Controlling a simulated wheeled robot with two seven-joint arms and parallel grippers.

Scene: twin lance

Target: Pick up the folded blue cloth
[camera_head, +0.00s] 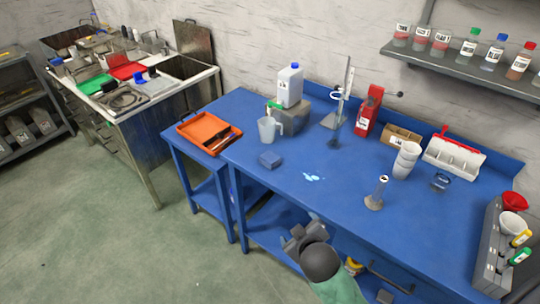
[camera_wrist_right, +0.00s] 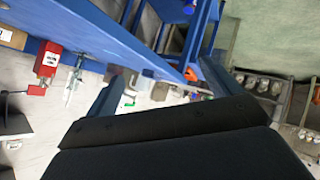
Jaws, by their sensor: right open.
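The folded blue cloth (camera_head: 270,160) lies flat on the blue bench top (camera_head: 260,190), near its front edge and just in front of the clear jug. It is a small, squarish bundle, close in colour to the bench. My right gripper (camera_head: 303,233) is low in front of the bench, below the top's front edge, and apart from the cloth. In the right wrist view its two fingers (camera_wrist_right: 160,90) stand wide apart with nothing between them. I cannot make out the cloth in that view. My left gripper is not in view.
A grey-white jug (camera_head: 268,130) stands behind the cloth. An orange tray (camera_head: 204,130) lies to its left. The bench's front edge lies between my right gripper and the cloth.

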